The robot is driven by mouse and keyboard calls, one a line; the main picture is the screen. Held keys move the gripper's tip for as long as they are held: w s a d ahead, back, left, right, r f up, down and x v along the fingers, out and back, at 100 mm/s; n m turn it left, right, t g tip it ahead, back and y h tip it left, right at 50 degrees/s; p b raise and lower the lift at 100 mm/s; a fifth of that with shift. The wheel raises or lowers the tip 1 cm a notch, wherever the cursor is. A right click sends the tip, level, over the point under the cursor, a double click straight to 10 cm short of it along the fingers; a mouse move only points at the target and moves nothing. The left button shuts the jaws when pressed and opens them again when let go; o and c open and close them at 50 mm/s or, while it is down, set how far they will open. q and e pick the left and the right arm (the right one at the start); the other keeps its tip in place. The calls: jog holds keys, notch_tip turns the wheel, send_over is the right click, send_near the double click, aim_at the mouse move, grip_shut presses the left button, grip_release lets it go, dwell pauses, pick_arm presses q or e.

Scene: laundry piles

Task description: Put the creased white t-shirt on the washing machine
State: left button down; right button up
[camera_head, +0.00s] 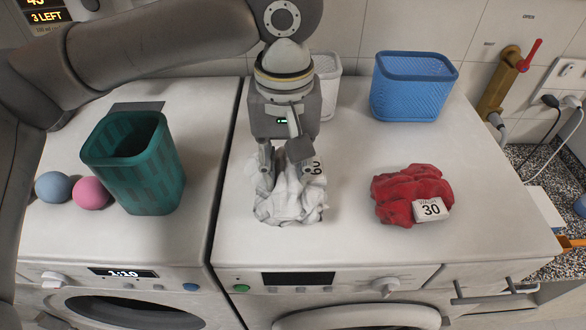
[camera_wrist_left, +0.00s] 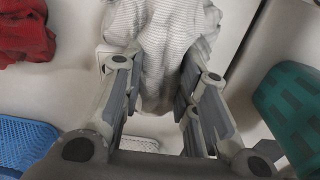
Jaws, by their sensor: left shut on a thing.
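The creased white t-shirt (camera_head: 290,200) is a crumpled bundle at the left part of the right-hand machine's white top (camera_head: 350,245). My left gripper (camera_head: 284,168) points down from above and is shut on the t-shirt. In the left wrist view the t-shirt (camera_wrist_left: 165,40) shows fine grey ribbing between the two fingers (camera_wrist_left: 160,95). Whether the cloth rests on the top or hangs just above it is hard to tell. A card reading 60 (camera_head: 317,168) is partly hidden behind the shirt. The left-hand machine (camera_head: 60,240) has a lit 1:10 display. My right gripper is not in view.
A red garment (camera_head: 408,190) with a 30 card (camera_head: 431,208) lies to the right. A blue basket (camera_head: 413,88) and a white basket (camera_head: 326,85) stand at the back. A green basket (camera_head: 135,165), a blue ball (camera_head: 54,187) and a pink ball (camera_head: 92,193) are on the left-hand machine.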

pick_arm(q)
jog(key=shift+w+d+f, duration=0.25)
jog(key=shift+w+f, duration=0.05)
jog(key=shift+f, duration=0.2)
jog(key=f, duration=0.1)
jog(key=f+p, duration=0.2)
jog(key=shift+w+d, duration=0.15)
jog(key=shift+w, duration=0.1)
jog(key=shift+f, duration=0.4)
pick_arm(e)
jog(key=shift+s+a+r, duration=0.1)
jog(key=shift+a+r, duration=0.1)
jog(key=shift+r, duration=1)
pick_arm(q)
jog(key=shift+f, duration=0.1)
jog(key=c, duration=1.1)
grip_release()
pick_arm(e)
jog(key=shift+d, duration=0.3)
pick_arm(q)
notch_tip(320, 180, up, 11)
jog(key=b, duration=0.3)
jog(key=shift+f, duration=0.1)
jog(key=shift+r, duration=0.75)
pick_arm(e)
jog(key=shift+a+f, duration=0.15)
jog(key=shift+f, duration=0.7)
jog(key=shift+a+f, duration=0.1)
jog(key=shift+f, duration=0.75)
